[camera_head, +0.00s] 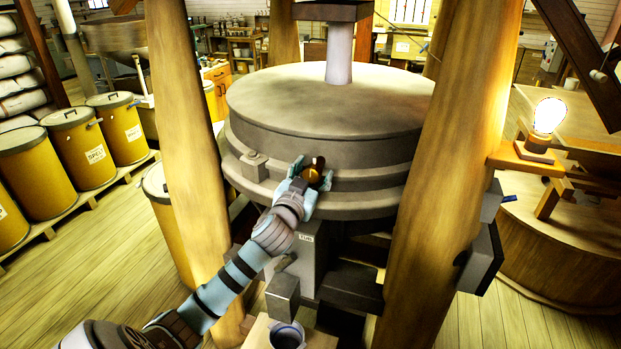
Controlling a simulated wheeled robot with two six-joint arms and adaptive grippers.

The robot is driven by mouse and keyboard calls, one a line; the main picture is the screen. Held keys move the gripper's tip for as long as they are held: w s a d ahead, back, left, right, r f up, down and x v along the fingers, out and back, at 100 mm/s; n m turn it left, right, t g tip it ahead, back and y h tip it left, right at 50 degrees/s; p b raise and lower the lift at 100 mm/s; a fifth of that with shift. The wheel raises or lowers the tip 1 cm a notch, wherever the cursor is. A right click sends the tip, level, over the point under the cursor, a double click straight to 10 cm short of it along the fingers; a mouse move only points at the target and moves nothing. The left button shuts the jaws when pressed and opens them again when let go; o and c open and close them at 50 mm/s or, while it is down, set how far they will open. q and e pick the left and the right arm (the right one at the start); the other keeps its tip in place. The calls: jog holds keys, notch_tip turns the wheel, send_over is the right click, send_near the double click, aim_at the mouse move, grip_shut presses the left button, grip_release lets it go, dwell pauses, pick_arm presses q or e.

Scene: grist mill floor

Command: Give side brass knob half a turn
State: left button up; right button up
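The brass knob (314,176) sits on the side of the round grey millstone casing (325,105), just above its lower rim. It looks amber with a darker upper part. My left gripper (309,178) is at the knob, with pale blue fingers on either side of it. I cannot tell whether the fingers press on the knob or stand slightly apart from it. Part of the knob is hidden by the fingers. My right gripper is not in view.
Thick wooden posts (190,140) and (445,150) stand left and right of the casing. A small block (253,165) sits on the rim left of the knob. A grey box (308,258) is below. Yellow drums (83,147) stand at left, and a lit lamp (549,116) at right.

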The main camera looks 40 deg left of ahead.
pick_arm(q)
grip_shut()
jog(key=shift+r+m+p, duration=0.15)
jog(key=shift+m+p, duration=0.45)
jog(key=shift+m, duration=0.7)
jog(key=shift+m+p, duration=0.6)
jog(key=shift+p, duration=0.15)
jog(key=shift+m+p, duration=0.3)
jog(key=shift+m, duration=0.1)
jog(key=shift+f, duration=0.2)
jog(key=shift+m, duration=0.3)
